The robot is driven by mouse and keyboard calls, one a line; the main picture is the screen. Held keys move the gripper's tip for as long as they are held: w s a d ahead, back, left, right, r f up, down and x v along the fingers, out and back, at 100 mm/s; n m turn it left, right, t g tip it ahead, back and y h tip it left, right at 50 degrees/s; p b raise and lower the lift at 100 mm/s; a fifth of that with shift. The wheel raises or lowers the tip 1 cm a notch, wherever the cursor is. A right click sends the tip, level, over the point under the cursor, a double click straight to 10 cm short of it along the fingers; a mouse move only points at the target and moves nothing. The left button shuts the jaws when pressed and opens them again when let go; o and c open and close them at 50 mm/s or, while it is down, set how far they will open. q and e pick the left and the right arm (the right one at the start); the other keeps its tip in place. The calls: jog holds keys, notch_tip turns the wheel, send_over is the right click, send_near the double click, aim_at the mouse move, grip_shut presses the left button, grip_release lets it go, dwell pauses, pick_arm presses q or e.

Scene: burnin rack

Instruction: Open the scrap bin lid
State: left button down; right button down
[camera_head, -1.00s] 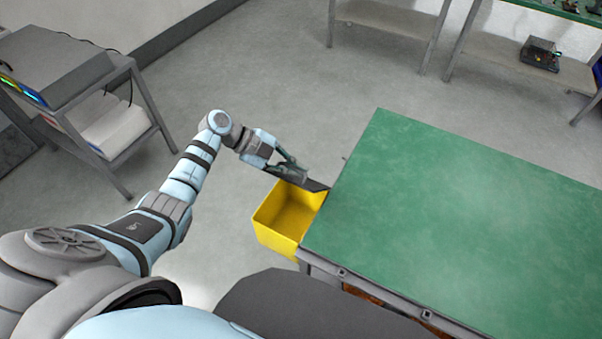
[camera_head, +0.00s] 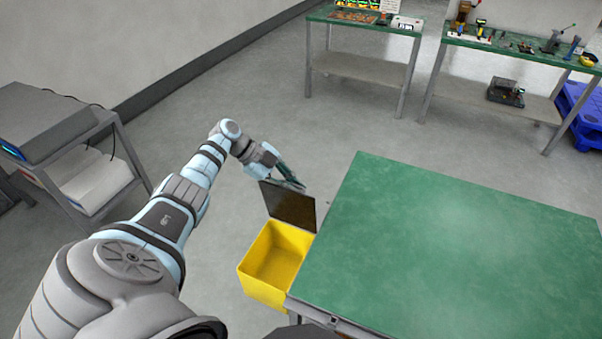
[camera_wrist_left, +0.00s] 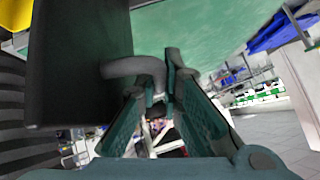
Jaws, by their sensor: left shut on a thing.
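The yellow scrap bin (camera_head: 263,285) hangs beside the left edge of the green table, with its top open and its inside showing empty. Its dark lid (camera_head: 288,207) stands raised at the bin's far side, its broad face toward the head camera. My left gripper (camera_head: 290,181) is at the lid's upper edge, partly hidden behind it. In the left wrist view the lid (camera_wrist_left: 80,55) fills the upper left, and my left gripper (camera_wrist_left: 158,92) is shut on the curved grey lid handle (camera_wrist_left: 135,68). My right gripper is not in view.
The green table (camera_head: 460,250) has a bare top right of the bin. A grey cart (camera_head: 60,125) stands at the left. Green workbenches (camera_head: 365,22) with tools and a blue pallet (camera_head: 580,115) are at the back. The floor between is clear.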

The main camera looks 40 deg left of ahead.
pick_arm(q)
jog(key=shift+w+r, duration=0.25)
jog(key=shift+w, duration=0.1)
jog(key=c, duration=2)
grip_release()
jog(key=shift+a, duration=0.1)
jog(key=v, duration=1.2)
jog(key=shift+f, duration=0.15)
jog(key=shift+a, duration=0.1)
